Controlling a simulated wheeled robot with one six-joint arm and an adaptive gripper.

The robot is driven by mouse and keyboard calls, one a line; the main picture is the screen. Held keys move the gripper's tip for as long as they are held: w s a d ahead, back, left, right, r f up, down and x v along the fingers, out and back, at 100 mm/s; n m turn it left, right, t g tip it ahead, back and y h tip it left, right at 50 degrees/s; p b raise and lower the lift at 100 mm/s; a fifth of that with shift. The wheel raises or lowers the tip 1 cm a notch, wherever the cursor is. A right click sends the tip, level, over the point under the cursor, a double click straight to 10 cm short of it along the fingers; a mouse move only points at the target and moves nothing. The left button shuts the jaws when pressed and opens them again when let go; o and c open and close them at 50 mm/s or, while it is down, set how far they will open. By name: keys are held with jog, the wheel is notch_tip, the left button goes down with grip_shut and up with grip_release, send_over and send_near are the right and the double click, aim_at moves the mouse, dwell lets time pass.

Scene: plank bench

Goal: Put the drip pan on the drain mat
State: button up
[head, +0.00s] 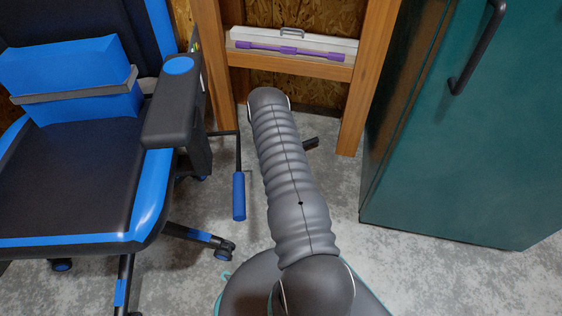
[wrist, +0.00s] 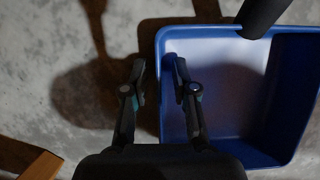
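A blue open-topped pan with raised walls, which looks like the drip pan (wrist: 222,97), fills the right of the wrist view. Its inside is pale where light falls and it looks empty. My gripper (wrist: 157,75) is open, with one finger left of the pan's left wall and the other over its inside. I cannot tell whether either finger touches the wall. In the head view my arm hides the gripper, and I cannot see the pan there. I cannot make out a drain mat in either view.
A black and blue chair (head: 75,185) stands at the left. A wooden frame (head: 373,75) with a shelf holding a pale case (head: 295,41) and a purple bar (head: 290,50) stands behind. A teal cabinet (head: 470,130) is at the right. A dark cylinder (wrist: 262,14) overhangs the pan.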

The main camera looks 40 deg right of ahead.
grip_shut()
jog(key=shift+r, duration=0.1)
